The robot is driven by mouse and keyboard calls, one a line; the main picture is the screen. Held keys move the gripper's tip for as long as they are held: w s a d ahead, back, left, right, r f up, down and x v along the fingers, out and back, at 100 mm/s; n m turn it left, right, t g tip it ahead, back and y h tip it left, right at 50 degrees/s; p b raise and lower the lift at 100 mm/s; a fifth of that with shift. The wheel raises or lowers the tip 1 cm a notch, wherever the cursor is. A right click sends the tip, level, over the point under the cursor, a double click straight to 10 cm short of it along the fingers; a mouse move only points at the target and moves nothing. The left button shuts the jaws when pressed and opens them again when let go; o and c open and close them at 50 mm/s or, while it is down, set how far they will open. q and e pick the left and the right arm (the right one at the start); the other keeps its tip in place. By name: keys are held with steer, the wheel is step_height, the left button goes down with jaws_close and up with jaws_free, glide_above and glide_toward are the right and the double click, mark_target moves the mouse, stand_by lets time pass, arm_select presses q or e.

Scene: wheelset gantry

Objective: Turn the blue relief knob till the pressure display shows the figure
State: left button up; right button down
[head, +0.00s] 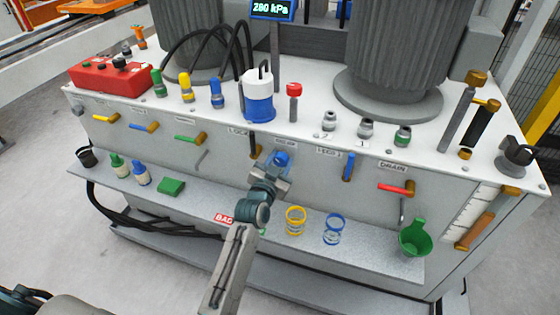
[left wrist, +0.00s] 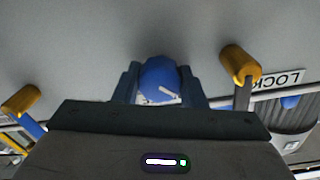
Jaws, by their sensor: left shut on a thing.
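The blue relief knob (head: 281,158) sits on the front face of the white cabinet, under a small label. My left gripper (head: 272,170) is at the knob, its fingers on either side of it. In the left wrist view the round blue knob (left wrist: 158,80) with a white pointer mark sits between the two fingers (left wrist: 160,88), which are shut on it. The pressure display (head: 271,9) at the top reads what looks like 290 kPa; the first digits are small. My right gripper is not in view.
Yellow-tipped lever handles flank the knob in the left wrist view, the closer one (left wrist: 240,64) at right. A blue lever (head: 348,166) and a red drain lever (head: 396,188) are to the right.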

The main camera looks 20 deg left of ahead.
arm_select(q)
steer(key=shift+r, duration=0.1)
steer(key=o, duration=1)
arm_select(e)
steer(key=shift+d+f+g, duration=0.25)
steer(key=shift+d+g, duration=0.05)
arm_select(q)
steer(key=s, duration=1)
steer(key=shift+s+a+b, duration=0.3)
steer(key=shift+s+b, duration=0.05)
steer(key=shift+s, duration=0.05)
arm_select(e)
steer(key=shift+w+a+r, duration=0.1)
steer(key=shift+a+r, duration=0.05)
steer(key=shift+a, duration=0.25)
